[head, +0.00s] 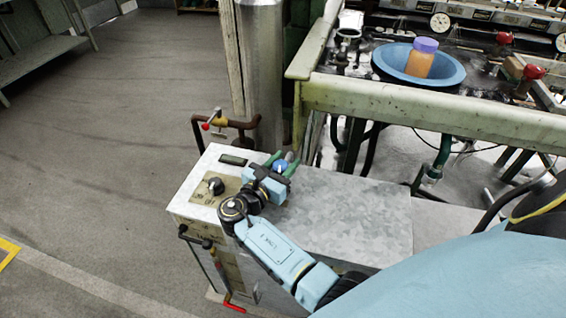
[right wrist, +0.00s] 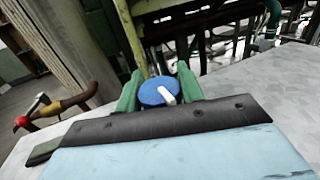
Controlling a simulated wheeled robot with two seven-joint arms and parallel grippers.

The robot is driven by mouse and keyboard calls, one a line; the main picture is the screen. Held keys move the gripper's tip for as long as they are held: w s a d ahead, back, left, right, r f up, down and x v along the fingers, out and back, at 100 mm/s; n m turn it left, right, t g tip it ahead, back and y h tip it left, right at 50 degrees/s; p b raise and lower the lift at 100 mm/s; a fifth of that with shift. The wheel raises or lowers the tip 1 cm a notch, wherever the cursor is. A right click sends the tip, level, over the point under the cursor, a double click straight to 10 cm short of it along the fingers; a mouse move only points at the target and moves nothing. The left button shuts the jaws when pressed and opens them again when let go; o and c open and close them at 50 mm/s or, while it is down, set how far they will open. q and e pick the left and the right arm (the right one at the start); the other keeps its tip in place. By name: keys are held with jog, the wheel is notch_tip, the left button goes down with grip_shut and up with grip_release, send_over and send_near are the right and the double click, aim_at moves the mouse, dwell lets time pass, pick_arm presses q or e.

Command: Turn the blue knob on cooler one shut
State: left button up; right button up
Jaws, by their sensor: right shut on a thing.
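The blue knob (head: 280,166) stands on top of the metal cooler box (head: 350,215), near its back edge. It has a white pointer mark, which in the right wrist view (right wrist: 158,93) points down and to the right. My right gripper (head: 279,165) reaches over the cooler top, with its green fingers on either side of the knob. In the right wrist view the gripper (right wrist: 158,92) is shut on the knob; its dark palm edge hides the knob's near underside. My left gripper is not in view.
A black dial (head: 215,186) sits on the cooler's left part. A pipe with a red-tipped valve (head: 206,126) rises behind it, beside a metal column (head: 260,70). A green frame beam (head: 430,113) and a blue basin (head: 385,62) holding an orange jar (head: 421,62) stand behind.

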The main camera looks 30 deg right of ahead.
jog(key=shift+g, duration=0.3)
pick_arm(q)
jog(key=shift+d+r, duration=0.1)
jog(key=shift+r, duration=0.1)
pick_arm(e)
jog(key=shift+m, duration=0.3)
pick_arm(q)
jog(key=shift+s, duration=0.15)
pick_arm(e)
jog(key=o, duration=1)
jog(key=shift+s+a, duration=0.15)
jog(key=shift+a, duration=0.05)
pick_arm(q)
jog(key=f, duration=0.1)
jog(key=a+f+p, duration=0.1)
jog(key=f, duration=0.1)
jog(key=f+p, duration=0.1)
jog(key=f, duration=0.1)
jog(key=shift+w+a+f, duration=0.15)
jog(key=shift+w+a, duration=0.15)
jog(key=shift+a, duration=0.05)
pick_arm(e)
jog(key=v, duration=1.3)
jog(key=shift+f, duration=0.1)
